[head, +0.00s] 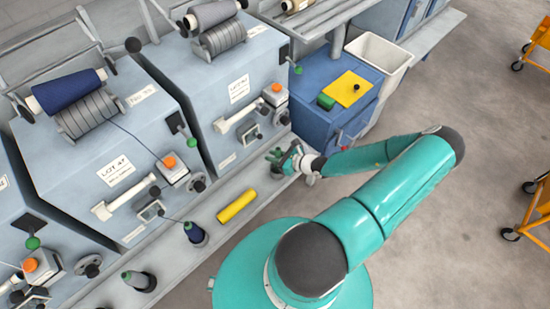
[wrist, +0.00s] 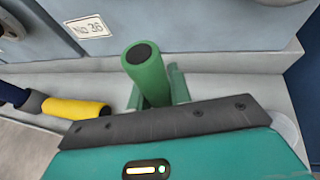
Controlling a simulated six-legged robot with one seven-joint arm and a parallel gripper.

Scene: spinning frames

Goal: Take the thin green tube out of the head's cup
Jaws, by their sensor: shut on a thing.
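A thin green tube (wrist: 148,75) with a dark end stands between my gripper's fingers in the wrist view. My gripper (wrist: 155,92) is shut on it, and the dark edge of my gripper hides the tube's lower part. In the head view my gripper (head: 279,157) is at the far right end of the machine ledge, in front of the second machine. The cup under the tube cannot be made out, so I cannot tell whether the tube is still inside it.
A yellow tube (head: 237,205) lies on the ledge left of my gripper. A navy-wound bobbin (head: 195,232) and a grey-green one (head: 138,280) stand nearer. Machine fronts (head: 225,90) rise behind. A blue cabinet (head: 335,95) stands beyond.

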